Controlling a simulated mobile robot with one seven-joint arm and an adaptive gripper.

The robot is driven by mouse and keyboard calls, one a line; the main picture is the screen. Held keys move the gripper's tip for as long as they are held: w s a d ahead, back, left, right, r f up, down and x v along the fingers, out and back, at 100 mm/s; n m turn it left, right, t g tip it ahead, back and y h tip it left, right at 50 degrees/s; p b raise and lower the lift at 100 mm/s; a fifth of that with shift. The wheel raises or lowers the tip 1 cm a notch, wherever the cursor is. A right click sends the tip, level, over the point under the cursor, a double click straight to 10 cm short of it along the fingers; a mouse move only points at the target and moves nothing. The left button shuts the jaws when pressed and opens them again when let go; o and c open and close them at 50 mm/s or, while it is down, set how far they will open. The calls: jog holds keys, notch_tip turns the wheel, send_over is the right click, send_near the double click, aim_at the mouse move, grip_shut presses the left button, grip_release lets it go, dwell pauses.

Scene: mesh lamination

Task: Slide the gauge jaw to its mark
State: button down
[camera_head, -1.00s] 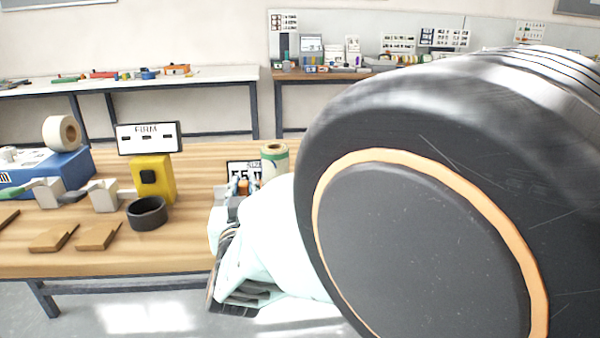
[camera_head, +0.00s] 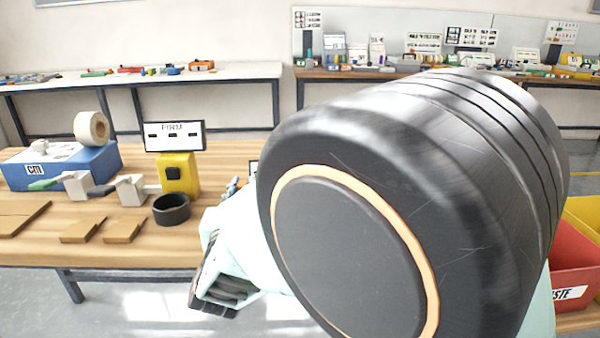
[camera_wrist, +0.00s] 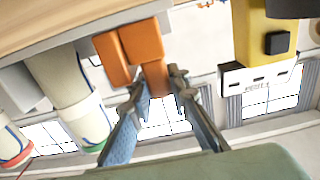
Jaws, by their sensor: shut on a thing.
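In the wrist view an orange block (camera_wrist: 141,40), which looks like the gauge jaw, sits against the wooden bench top. My gripper (camera_wrist: 157,82) has its two fingers closed on a narrower orange part below that block. In the head view only a bit of a blue-grey finger (camera_head: 231,188) shows at the bench, beside my pale wrist. My large dark arm link hides the orange piece there. I cannot make out the mark or a scale in either view.
A yellow block (camera_head: 179,174) with a FIRM sign (camera_head: 174,136) stands left of my gripper, near a dark ring (camera_head: 171,209). A blue box (camera_head: 62,168) carries a tape roll (camera_head: 91,128). Wooden wedges (camera_head: 82,230) lie in front. A red bin (camera_head: 572,270) is at right.

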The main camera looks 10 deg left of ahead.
jog(key=c, duration=2.1)
grip_release()
jog(key=shift+s+a, duration=0.15)
jog(key=shift+a, duration=0.2)
jog(key=shift+d, duration=0.1)
jog(key=v, duration=1.2)
jog(key=shift+d, duration=0.1)
jog(key=shift+r, duration=0.1)
